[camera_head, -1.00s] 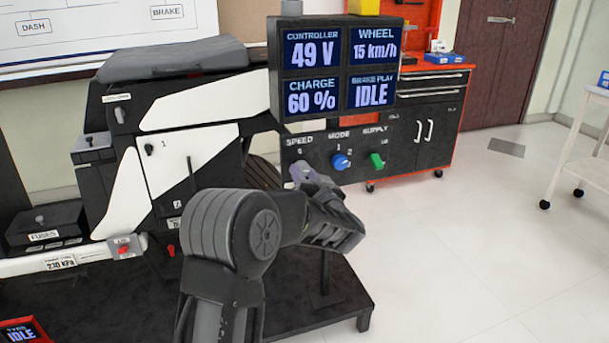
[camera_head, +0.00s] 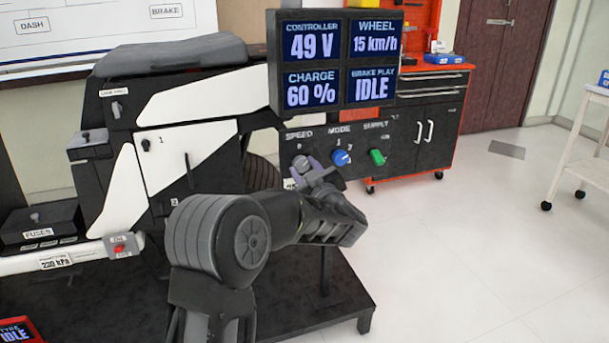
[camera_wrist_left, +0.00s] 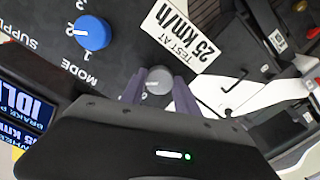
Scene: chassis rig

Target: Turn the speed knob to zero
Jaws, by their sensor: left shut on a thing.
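The grey speed knob (camera_head: 301,162) sits under the SPEED label on the black control panel (camera_head: 318,184). My left gripper (camera_head: 315,172) reaches it from below, and its purple-grey fingers are shut on the knob. The left wrist view shows the round knob (camera_wrist_left: 158,80) between the two fingers (camera_wrist_left: 158,88). The knob's pointer cannot be made out. The display (camera_head: 335,62) reads wheel 15 km/h, controller 49 V, charge 60 % and brake play IDLE.
A blue mode knob (camera_head: 341,158) and a green supply knob (camera_head: 377,157) are close on the right. A "test at 25 km/h" label (camera_wrist_left: 180,32) is by the speed knob. A black and white chassis (camera_head: 185,150) stands left.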

